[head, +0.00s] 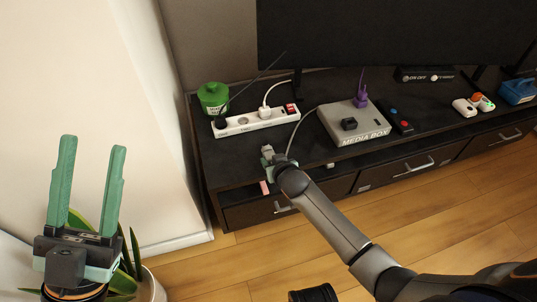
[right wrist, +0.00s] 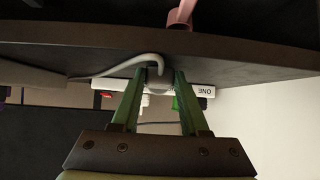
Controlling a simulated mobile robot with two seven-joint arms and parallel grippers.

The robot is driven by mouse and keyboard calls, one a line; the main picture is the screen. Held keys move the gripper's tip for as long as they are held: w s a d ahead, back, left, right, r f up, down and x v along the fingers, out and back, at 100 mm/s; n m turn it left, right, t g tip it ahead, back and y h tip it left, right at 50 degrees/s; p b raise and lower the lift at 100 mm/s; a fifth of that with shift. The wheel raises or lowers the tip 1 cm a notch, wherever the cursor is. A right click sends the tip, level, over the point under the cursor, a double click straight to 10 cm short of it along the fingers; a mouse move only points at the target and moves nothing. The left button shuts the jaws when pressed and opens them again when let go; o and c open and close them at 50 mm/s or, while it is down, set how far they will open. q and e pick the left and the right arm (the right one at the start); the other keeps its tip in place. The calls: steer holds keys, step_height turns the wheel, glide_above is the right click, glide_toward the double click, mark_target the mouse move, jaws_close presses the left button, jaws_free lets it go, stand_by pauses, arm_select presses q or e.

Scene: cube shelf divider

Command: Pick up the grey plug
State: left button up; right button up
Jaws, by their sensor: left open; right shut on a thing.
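The grey plug (right wrist: 158,82) sits between the fingertips of my right gripper (right wrist: 157,76), which is shut on it; a light grey cable (right wrist: 110,68) curves off it. In the head view my right gripper (head: 272,157) is at the cabinet's front edge, and the cable (head: 300,128) runs from there to the grey media box (head: 353,124). The plug itself is mostly hidden there. My left gripper (head: 92,145) is open and empty at the lower left, far from the plug.
A white power strip (head: 252,122) with a red switch, a white plug and a black plug lies behind my right gripper. A green jar (head: 213,97) stands behind it. A dark cabinet (head: 225,160) carries these, with remote, controller and TV to the right. A potted plant (head: 130,262) is by my left gripper.

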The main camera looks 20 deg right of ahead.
mark_target(268, 150)
arm_select(q)
steer(key=shift+r, duration=0.25)
arm_select(e)
steer(key=shift+r, duration=0.25)
jaws_close()
arm_select(q)
steer(key=shift+r+p, duration=0.6)
steer(key=shift+p, duration=0.3)
arm_select(e)
steer(key=shift+r, duration=0.5)
step_height(268, 150, up, 2)
steer(key=shift+r+p, duration=0.1)
steer(key=shift+p, duration=1)
step_height(268, 150, up, 3)
steer(key=p, duration=0.3)
steer(key=shift+r+p, duration=0.25)
steer(key=shift+p, duration=0.25)
arm_select(q)
steer(key=shift+w+a+r+n+t+y+p, duration=0.1)
steer(key=shift+w+a+r+n+y+p, duration=0.15)
steer(key=shift+r+y, duration=0.35)
steer(key=shift+w+a+r+n+t+y+p, duration=0.15)
steer(key=shift+w+r+y, duration=0.25)
steer(key=shift+r, duration=0.55)
steer(key=shift+w+a+r+n+t+y+p, duration=0.1)
steer(key=shift+w+a+r+y, duration=0.2)
steer(key=shift+r, duration=0.45)
arm_select(e)
steer(key=shift+r, duration=0.4)
